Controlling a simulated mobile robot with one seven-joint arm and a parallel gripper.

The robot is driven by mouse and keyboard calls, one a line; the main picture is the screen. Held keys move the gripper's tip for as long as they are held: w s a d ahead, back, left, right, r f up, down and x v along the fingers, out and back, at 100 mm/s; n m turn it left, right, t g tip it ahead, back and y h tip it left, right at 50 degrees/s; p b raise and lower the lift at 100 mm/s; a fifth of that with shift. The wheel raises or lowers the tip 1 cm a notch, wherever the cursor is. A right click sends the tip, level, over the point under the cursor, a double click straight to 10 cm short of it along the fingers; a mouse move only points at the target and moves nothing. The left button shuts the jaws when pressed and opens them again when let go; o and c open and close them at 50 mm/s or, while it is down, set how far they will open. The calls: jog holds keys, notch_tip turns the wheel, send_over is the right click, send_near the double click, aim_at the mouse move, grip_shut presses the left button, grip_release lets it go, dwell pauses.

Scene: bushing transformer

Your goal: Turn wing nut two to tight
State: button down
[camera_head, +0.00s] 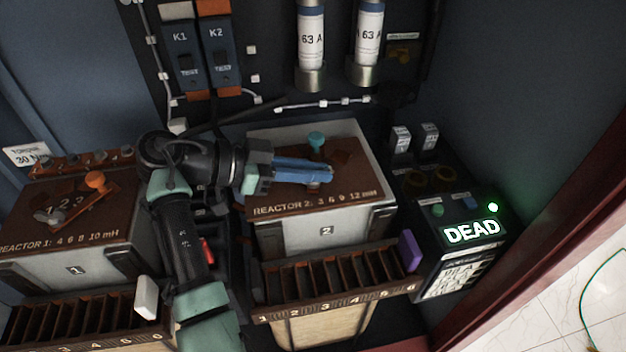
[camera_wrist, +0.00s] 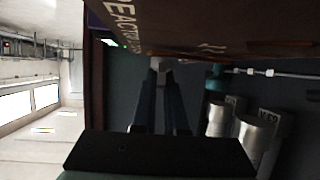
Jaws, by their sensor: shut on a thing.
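The reactor 2 box (camera_head: 350,222) has a brown top plate lettered "REACTOR 2: 3 6 9 12 mH". My gripper (camera_head: 322,175) lies level just above that plate, with its blue fingers pointing right. It is shut on a small part that I take to be wing nut two; in the wrist view a grey piece (camera_wrist: 161,66) shows between the dark fingertips (camera_wrist: 160,76). The fingers hide most of the nut in the head view, so its angle and tightness cannot be read. A teal knob (camera_head: 316,140) stands on the plate just behind the fingers.
Reactor 1 (camera_head: 75,270) at left carries an orange knob (camera_head: 95,180) and a grey wing nut (camera_head: 48,216). A slotted rack (camera_head: 335,305) with a purple tab (camera_head: 410,250) is in front. A panel lit "DEAD" (camera_head: 471,231) stands right; fuses (camera_head: 311,45) hang behind.

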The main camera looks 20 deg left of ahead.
jog(key=shift+m+g+h+b, duration=0.3)
jog(key=shift+m+g+b, duration=0.2)
jog(key=shift+m+g, duration=0.15)
jog(key=shift+f, duration=0.1)
jog(key=c, duration=1)
grip_release()
jog(key=shift+o, duration=0.2)
jog(key=p+v, duration=0.2)
jog(key=v, duration=1)
jog(key=shift+s+a, duration=0.3)
jog(key=shift+a, duration=0.1)
